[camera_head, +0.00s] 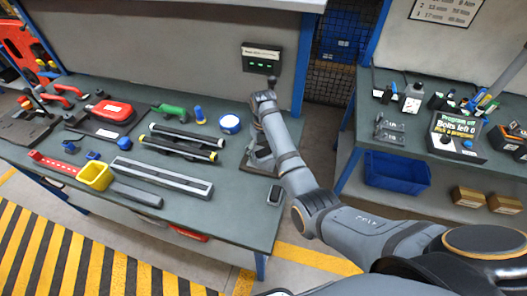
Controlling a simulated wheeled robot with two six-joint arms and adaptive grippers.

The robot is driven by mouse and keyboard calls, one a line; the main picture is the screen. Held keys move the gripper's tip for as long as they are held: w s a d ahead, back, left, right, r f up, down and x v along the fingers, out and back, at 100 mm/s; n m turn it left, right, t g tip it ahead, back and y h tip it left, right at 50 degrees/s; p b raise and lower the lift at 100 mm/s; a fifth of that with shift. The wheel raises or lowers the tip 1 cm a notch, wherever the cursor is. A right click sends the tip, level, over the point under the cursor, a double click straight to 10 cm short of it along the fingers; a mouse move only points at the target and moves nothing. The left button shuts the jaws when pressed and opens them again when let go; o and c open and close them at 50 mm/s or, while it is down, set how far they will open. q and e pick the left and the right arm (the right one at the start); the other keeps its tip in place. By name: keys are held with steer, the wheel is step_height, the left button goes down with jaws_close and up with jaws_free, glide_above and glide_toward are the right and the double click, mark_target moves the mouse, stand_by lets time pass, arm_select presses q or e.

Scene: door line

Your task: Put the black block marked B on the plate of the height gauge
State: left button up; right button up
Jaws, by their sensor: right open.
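A small dark block (275,195) with a pale mark on top stands near the right front corner of the left bench; I cannot read its letter. A dark flat base (248,166) lies behind it near the bench's right end, and may belong to the height gauge; my right forearm hides much of it. My right gripper (260,148) hangs over this base, partly hidden by my own arm. It is open, apart from the small block. My left gripper is not in view.
The left bench (225,212) also holds a grey rail (165,177), dark bars (185,142), a yellow holder (95,176) and a round white-and-blue tub (230,124). The right bench carries a display (455,130), with a blue bin (397,172) below. A gap separates the benches.

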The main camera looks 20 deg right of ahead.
mark_target(263, 150)
step_height(263, 150, up, 5)
steer(key=shift+w+r+b, duration=0.1)
steer(key=shift+r+b, duration=0.1)
steer(key=shift+b, duration=0.25)
step_height(263, 150, up, 7)
steer(key=p, duration=0.6)
